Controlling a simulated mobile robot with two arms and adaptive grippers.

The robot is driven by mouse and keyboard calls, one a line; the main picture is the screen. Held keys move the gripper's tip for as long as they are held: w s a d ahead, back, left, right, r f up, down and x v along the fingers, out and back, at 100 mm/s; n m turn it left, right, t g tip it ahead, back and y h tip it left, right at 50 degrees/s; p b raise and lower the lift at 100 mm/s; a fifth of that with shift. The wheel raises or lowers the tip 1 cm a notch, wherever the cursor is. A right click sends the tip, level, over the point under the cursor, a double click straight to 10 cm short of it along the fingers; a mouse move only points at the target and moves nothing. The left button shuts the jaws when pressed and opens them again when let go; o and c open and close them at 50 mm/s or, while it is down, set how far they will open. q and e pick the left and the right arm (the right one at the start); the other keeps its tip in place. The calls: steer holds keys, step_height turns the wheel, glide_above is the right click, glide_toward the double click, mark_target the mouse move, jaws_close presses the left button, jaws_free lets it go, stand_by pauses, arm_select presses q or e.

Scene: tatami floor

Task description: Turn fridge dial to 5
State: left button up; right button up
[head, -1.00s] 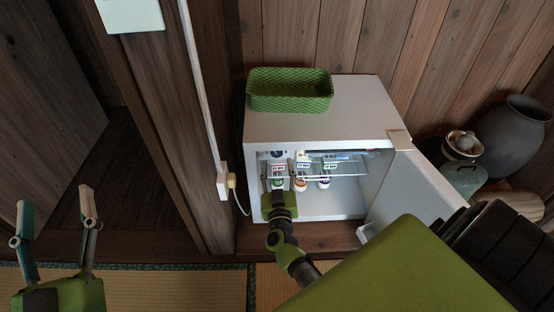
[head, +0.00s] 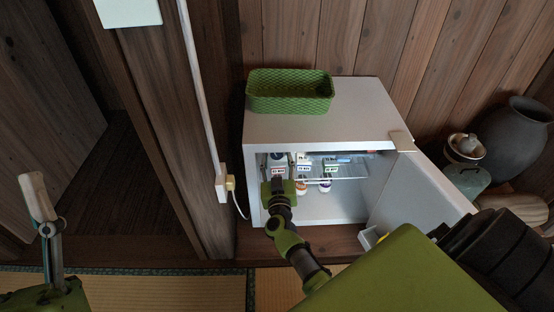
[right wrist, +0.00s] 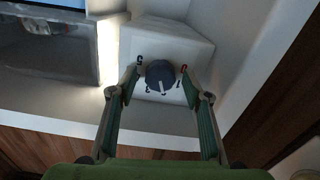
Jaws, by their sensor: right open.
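The white fridge (head: 320,122) stands with its door (head: 418,195) open to the right. In the right wrist view its dark round dial (right wrist: 160,72) sits on a white housing. A pale pointer mark on the dial points to the picture's bottom. Small digits ring it, one red at upper right; most are too small to read surely. My right gripper (right wrist: 161,77) is open, its fingertips on either side of the dial; contact cannot be told. In the head view the right gripper (head: 279,178) reaches into the fridge's left front. My left gripper (head: 38,185) is far left, seen edge-on.
A shelf with cartons (head: 331,167) and small cups (head: 325,186) lies right of the right gripper. A green basket (head: 290,92) is on top. A wooden post and cable (head: 236,200) stand left; a dark pot (head: 513,133) stands right.

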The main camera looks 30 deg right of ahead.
steer(key=c, duration=1.1)
